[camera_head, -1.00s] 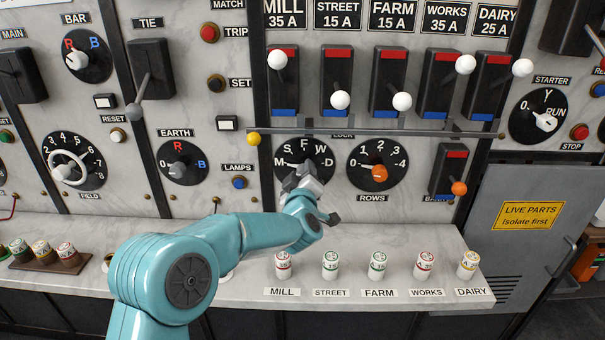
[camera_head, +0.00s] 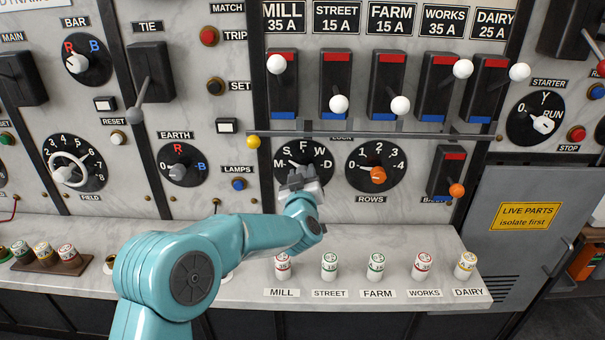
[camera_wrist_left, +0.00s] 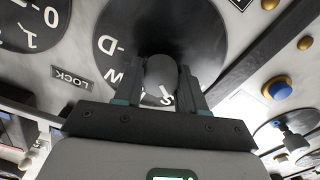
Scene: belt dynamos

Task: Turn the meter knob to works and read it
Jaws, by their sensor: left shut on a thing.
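The meter dial (camera_head: 318,160) is a black disc lettered M, S, F, W and D, left of the rows dial. My left gripper (camera_head: 297,180) is at its lower middle and covers its knob in the head view. In the left wrist view the grey rounded knob (camera_wrist_left: 160,73) sits between the two dark fingers of my left gripper (camera_wrist_left: 161,82), which is shut on it. The dial (camera_wrist_left: 213,40) appears upside down there, with D, W and S readable. Which letter the knob points to is hard to tell. My right gripper is not in view.
The rows dial (camera_head: 356,182) with its orange knob is close on the right. A grey lock bar (camera_head: 375,132) runs above both dials. Below, a marble shelf (camera_head: 400,292) holds several fuses, such as the Mill fuse (camera_head: 282,267). A blue lamps button (camera_head: 239,184) is at left.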

